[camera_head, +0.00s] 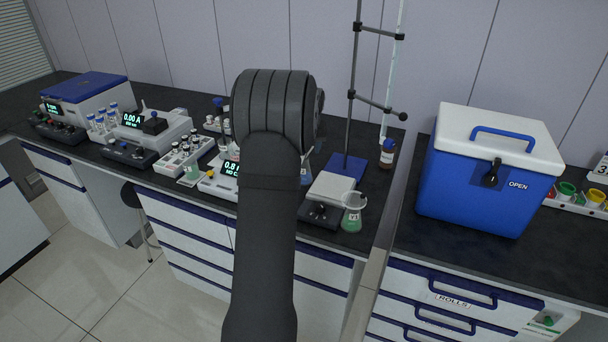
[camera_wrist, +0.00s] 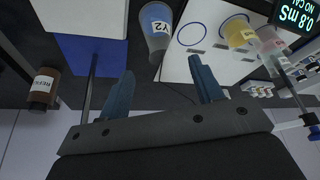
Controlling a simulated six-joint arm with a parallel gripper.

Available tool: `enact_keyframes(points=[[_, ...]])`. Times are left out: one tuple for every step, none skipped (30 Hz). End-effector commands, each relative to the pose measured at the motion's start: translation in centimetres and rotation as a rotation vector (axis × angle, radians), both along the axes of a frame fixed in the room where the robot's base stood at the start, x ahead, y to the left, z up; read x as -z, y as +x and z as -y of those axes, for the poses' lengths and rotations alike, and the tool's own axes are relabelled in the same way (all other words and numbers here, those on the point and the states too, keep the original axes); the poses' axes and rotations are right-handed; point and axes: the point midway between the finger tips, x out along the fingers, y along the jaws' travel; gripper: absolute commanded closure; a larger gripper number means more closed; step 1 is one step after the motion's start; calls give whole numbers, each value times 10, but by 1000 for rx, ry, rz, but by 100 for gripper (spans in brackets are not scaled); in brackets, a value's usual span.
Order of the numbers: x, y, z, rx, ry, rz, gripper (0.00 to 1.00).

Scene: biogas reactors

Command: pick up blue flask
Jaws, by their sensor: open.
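The blue flask (camera_wrist: 157,28) is a small clear vessel with blue liquid and a "Y2" label. In the wrist view it is at the top centre, beyond my fingertips and roughly between them. In the head view a small part of the blue flask (camera_head: 306,174) shows just right of my arm, and the rest is hidden. My gripper (camera_wrist: 159,64) is open, with two blue fingers apart and nothing between them. The flask appears clear of both fingers. In the head view my arm hides the gripper.
A stand with a blue base (camera_head: 345,168) and rod is right of the flask. A flask with green liquid (camera_head: 352,215) stands near the bench's front edge. A brown bottle (camera_head: 388,153) is behind it. A blue cooler box (camera_head: 487,170) is farther right. A yellow-liquid vessel (camera_wrist: 238,32) is near the flask.

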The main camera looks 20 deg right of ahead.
Motion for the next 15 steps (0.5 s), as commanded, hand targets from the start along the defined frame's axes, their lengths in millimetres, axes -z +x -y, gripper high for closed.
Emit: enact_keyframes(points=[[11,4,1,0,1,-2,40],[14,5,1,0,0,-1,40],[19,7,2,0,0,-1,40],[22,9,2,0,1,-2,40],[25,10,3,1,1,-2,40],[27,11,3,1,1,-1,40],[28,11,3,0,0,0,40],[29,12,3,0,0,1,40],[30,13,4,1,0,1,40],[32,14,4,0,0,1,40],[34,15,4,0,0,0,40],[38,17,5,0,0,0,40],[41,20,5,0,0,-1,40],[45,22,6,0,0,-1,40],[49,25,7,0,0,-1,40]])
